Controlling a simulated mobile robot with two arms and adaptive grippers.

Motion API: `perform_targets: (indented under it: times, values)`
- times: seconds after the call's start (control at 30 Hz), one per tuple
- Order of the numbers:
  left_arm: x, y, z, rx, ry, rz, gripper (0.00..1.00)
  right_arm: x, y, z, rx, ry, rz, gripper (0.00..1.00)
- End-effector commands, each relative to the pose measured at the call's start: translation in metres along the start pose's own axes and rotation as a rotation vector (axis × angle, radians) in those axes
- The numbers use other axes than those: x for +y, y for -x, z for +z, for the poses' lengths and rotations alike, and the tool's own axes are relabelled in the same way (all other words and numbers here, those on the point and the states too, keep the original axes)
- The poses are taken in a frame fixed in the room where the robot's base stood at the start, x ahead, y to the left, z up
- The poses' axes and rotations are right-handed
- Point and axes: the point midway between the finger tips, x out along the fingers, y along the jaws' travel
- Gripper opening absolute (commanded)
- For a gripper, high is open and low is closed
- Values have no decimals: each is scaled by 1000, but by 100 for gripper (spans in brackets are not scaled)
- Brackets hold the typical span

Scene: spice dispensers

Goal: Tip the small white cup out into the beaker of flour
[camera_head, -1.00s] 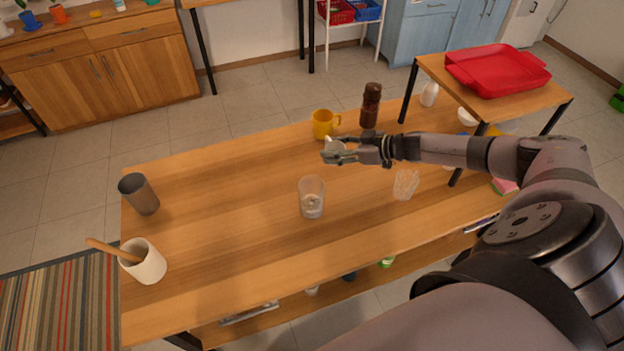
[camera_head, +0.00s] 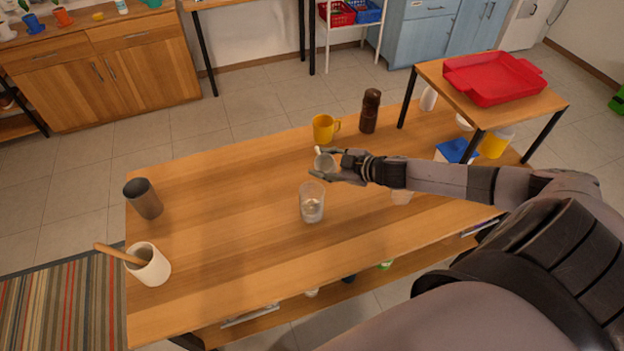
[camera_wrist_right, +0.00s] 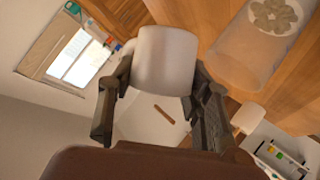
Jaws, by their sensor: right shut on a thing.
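My right gripper (camera_head: 326,167) is shut on the small white cup (camera_head: 323,161). The cup is tilted and held just above and behind the clear beaker (camera_head: 312,205), toward its right side. The beaker stands upright on the wooden table with a little pale content at its bottom. In the right wrist view the white cup (camera_wrist_right: 166,60) sits between my two fingers, and the beaker (camera_wrist_right: 243,48) is close beside it, with pale lumpy content showing. I cannot see inside the cup. My left gripper is not in view.
A yellow mug (camera_head: 323,129) and a brown grinder (camera_head: 370,111) stand behind the gripper. A dark tumbler (camera_head: 143,199) and a white crock (camera_head: 150,265) with a wooden handle stand at the left. A red tray (camera_head: 494,78) is on the raised shelf. The table's left middle is clear.

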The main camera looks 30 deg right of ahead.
Motion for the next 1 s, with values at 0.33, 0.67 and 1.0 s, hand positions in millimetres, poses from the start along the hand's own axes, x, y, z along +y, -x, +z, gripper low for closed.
perform_targets:
  times: [0.33,0.67,1.0]
  values:
    - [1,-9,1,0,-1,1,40,-12,1,-10,-42,152,67,12]
    - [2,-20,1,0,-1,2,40,-14,3,-16,-81,289,127,12]
    - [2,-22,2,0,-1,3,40,-14,4,-18,-92,327,143,12]
